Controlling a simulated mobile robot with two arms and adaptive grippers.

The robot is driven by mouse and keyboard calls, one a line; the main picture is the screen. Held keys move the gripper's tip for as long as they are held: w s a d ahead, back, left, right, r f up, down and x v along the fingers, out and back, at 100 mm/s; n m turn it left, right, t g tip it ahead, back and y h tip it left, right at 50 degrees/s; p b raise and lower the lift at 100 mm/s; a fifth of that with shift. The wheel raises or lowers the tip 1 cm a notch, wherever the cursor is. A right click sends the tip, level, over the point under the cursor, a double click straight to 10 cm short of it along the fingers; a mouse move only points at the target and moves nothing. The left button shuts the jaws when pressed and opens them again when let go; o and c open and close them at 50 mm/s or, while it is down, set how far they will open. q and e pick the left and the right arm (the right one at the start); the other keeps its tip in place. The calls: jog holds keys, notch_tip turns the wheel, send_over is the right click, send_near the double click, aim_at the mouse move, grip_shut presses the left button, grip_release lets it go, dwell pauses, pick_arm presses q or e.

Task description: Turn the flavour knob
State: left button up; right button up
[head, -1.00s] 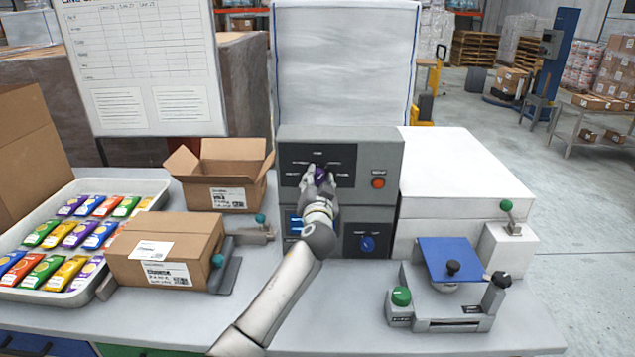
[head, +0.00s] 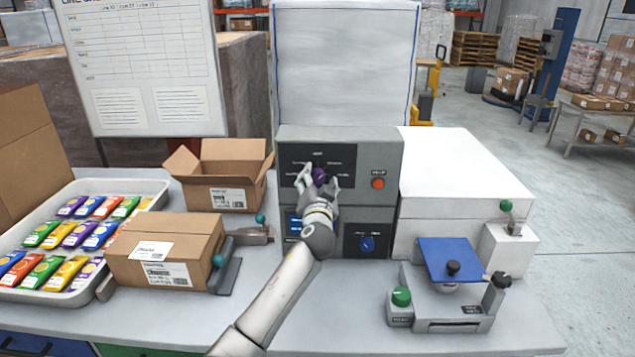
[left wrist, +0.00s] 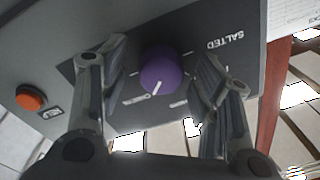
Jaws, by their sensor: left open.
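The flavour knob is a round purple knob (head: 319,176) on the dark upper panel of a grey machine (head: 391,160). In the left wrist view the purple knob (left wrist: 161,73) shows a white pointer line, with printed labels around it; one reads "SALTED". My left gripper (head: 318,180) is in front of the panel with its fingers on either side of the knob. In the left wrist view the left gripper (left wrist: 163,88) is open, with gaps between both fingers and the knob. My right gripper is not in view.
An orange button (head: 378,183) sits right of the knob, and a blue knob (head: 367,244) lower on the machine. A closed carton (head: 165,245), an open carton (head: 222,180) and a tray of coloured packets (head: 150,188) stand left. A blue-topped weigher (head: 450,262) stands right.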

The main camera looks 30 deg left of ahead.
pick_arm(q)
jog(key=v, duration=1.2)
dwell(0.4)
